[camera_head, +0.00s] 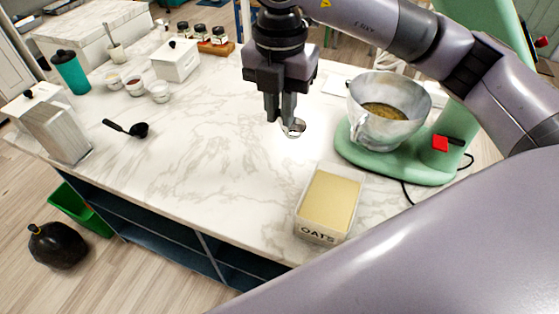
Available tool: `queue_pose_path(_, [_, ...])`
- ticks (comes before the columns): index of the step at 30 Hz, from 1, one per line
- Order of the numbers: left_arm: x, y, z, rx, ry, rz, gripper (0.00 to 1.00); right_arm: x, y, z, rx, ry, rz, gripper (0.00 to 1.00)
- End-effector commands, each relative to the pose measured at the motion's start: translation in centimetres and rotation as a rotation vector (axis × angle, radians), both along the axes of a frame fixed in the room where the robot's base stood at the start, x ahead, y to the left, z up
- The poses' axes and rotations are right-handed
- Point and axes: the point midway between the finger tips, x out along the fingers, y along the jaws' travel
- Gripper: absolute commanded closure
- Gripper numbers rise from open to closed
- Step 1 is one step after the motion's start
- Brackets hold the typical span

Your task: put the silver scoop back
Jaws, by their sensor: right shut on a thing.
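My right gripper (280,112) points down over the marble counter, left of the mixer bowl. It is shut on the silver scoop (294,129), a small shiny piece showing just below and beside the fingertips. The scoop's handle is mostly hidden by the fingers. I cannot tell whether the scoop touches the counter. An open box labelled OATS (330,200), filled with a pale yellowish content, stands nearer, below and right of the gripper. My left gripper is not in view.
A green stand mixer (400,162) with a metal bowl (390,100) stands at right. A black scoop (127,128), small bowls (159,91), a white lidded box (175,60), a teal cup (71,74) and spice jars (201,32) sit at left. The counter's middle (200,150) is clear.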

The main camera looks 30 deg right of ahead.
Motion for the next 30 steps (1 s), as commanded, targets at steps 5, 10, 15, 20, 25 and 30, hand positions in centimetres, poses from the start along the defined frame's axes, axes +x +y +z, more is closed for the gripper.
queue_pose_path(5, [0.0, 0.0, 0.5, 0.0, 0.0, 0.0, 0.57, -0.1, -0.1, -4.7, -0.003, 0.004, 0.001, 1.0])
queue_pose_path(10, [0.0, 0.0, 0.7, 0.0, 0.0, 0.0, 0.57, 0.0, 0.0, -7.5, -0.001, 0.001, 0.0, 1.0])
queue_pose_path(15, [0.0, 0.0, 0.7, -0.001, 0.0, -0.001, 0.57, 0.0, 0.0, -8.6, -0.001, -0.001, 0.0, 1.0])
queue_pose_path(20, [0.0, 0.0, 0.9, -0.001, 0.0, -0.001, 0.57, 0.0, 0.0, -10.6, -0.001, 0.002, 0.001, 1.0])
queue_pose_path(25, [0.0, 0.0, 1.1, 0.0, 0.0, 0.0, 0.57, 0.0, 0.0, -12.5, 0.0, -0.001, 0.001, 1.0])
queue_pose_path(30, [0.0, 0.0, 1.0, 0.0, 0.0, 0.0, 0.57, 0.0, 0.0, -12.5, 0.001, -0.002, 0.002, 1.0])
